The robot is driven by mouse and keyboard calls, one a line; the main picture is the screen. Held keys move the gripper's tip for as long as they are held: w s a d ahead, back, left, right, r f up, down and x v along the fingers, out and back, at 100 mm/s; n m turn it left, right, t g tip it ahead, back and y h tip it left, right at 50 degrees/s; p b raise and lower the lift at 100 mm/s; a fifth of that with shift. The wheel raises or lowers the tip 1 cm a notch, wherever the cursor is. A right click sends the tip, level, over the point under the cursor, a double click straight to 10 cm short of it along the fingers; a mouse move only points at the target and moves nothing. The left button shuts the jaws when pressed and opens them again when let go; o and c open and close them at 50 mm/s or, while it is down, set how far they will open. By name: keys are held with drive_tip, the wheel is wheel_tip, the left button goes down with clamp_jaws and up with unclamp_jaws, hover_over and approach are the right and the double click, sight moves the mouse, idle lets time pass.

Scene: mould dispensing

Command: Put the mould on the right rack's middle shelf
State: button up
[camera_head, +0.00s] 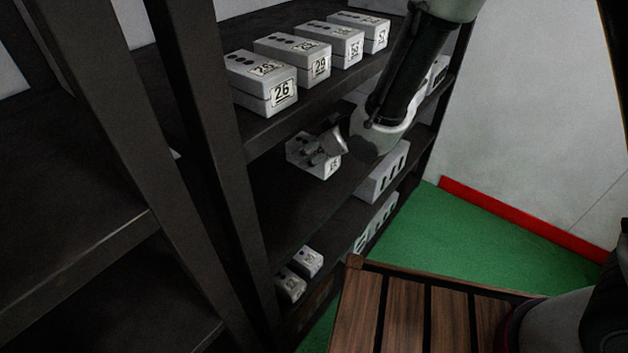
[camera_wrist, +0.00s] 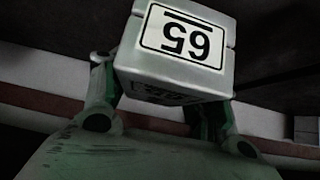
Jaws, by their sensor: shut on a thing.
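The mould (camera_head: 328,169) is a light grey block with a number label on its front face. It is at the middle shelf (camera_head: 292,208) of the right rack, below the shelf of labelled moulds. My gripper (camera_head: 318,153) is shut on it, reaching in from the right. In the wrist view the mould (camera_wrist: 172,78) sits between the two fingers of my gripper (camera_wrist: 155,88), its label upside down. Whether its underside touches the shelf I cannot tell.
Several moulds (camera_head: 282,96) stand in a row on the shelf above. A dark rack post (camera_head: 215,140) stands left. The middle shelf's front left looks bare.

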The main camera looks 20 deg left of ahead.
wheel_tip(320, 180, down, 8)
drive_tip(key=shift+w+r, duration=0.1)
idle(0.4)
drive_tip(key=o, duration=1.8)
drive_tip(key=shift+f, duration=0.2)
